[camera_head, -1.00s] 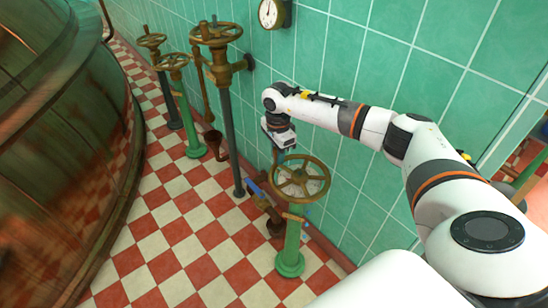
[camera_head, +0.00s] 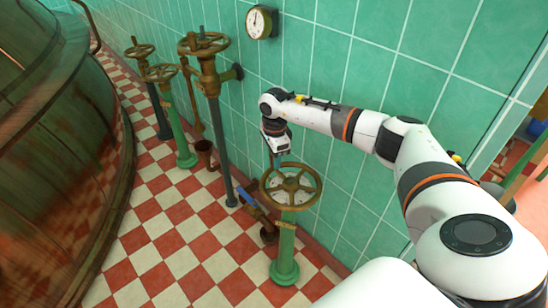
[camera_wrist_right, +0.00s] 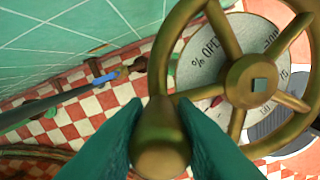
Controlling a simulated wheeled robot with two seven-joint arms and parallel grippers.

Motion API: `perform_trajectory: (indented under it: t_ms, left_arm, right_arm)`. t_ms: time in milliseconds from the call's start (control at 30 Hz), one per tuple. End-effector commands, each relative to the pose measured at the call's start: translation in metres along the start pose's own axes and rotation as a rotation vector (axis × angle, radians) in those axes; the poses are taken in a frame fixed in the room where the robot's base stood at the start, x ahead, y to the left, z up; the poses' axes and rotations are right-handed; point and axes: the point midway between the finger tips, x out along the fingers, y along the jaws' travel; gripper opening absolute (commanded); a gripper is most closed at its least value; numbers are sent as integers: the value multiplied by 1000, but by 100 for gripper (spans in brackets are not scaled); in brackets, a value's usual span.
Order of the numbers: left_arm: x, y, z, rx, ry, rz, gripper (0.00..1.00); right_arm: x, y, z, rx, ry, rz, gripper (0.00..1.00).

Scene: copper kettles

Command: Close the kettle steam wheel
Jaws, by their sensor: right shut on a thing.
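The steam wheel (camera_head: 290,207) is a worn brass handwheel with spokes on a green post (camera_head: 285,250), in front of the green tiled wall. My right gripper (camera_head: 276,159) reaches down to its far rim from above. In the right wrist view, the teal fingers of my right gripper (camera_wrist_right: 158,106) are shut on a rounded brass handle (camera_wrist_right: 160,150) at the rim of the wheel (camera_wrist_right: 240,88). A grey dial plate (camera_wrist_right: 197,68) lettered "% OPEN" lies beneath the wheel, partly hidden by spokes and rim. My left gripper is not in view.
Several other brass handwheels (camera_head: 203,45) on posts stand further back left along the wall. A gauge (camera_head: 258,22) hangs on the wall. A large copper kettle (camera_head: 60,150) fills the left. A blue-handled pipe (camera_head: 247,196) is beside the wheel's post. The checkered floor between is clear.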

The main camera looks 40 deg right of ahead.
Motion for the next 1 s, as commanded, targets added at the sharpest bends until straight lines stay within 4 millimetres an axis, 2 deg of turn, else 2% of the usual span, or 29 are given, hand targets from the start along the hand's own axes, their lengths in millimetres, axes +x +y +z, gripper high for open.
perform_trajectory:
  t_ms: [67, 100, 200, 233, 500, 633, 1000]
  left_arm:
    - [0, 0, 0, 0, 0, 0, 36]
    - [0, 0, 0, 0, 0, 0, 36]
    - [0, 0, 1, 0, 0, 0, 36]
    - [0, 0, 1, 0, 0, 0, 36]
    - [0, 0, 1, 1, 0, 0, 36]
    - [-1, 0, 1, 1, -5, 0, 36]
    - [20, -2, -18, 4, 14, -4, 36]
  right_arm:
    - [-2, 2, 3, 3, -4, 8, 0]
    - [-2, 2, 3, 3, -4, 8, 28]
    - [-2, 2, 3, 3, -3, 6, 44]
    - [-2, 2, 2, 2, -3, 6, 46]
    - [-2, 1, 1, 0, -2, 3, 46]
    - [-12, 1, 1, 0, -1, 4, 46]
    - [-88, 2, 1, 1, 0, 6, 46]
